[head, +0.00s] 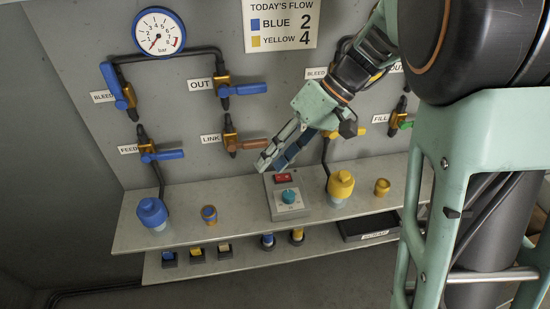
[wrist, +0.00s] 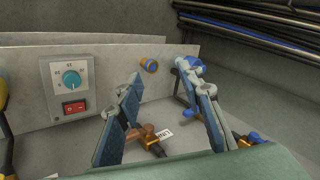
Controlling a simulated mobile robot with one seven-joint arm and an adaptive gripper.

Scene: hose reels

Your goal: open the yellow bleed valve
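A BLEED label (head: 316,73) is on the right half of the panel in the head view. The valve beside it is hidden behind my arm, so I cannot tell its lever's position. A yellow lever (head: 352,132) shows lower down, just right of my gripper. My gripper (head: 270,166) points down and left in front of the panel, above the shelf. In the wrist view my gripper (wrist: 160,78) has its fingers wide apart with nothing held. The brown LINK lever (head: 250,144) is just left of it; it also shows between the fingers in the wrist view (wrist: 140,132).
A control box (head: 288,197) with a teal knob and red switch stands on the shelf (head: 240,218), near my fingertips. A yellow cap (head: 341,184) and blue cap (head: 152,212) stand there too. Blue levers and a gauge (head: 159,32) fill the panel's left. A green lever (head: 405,124) is right.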

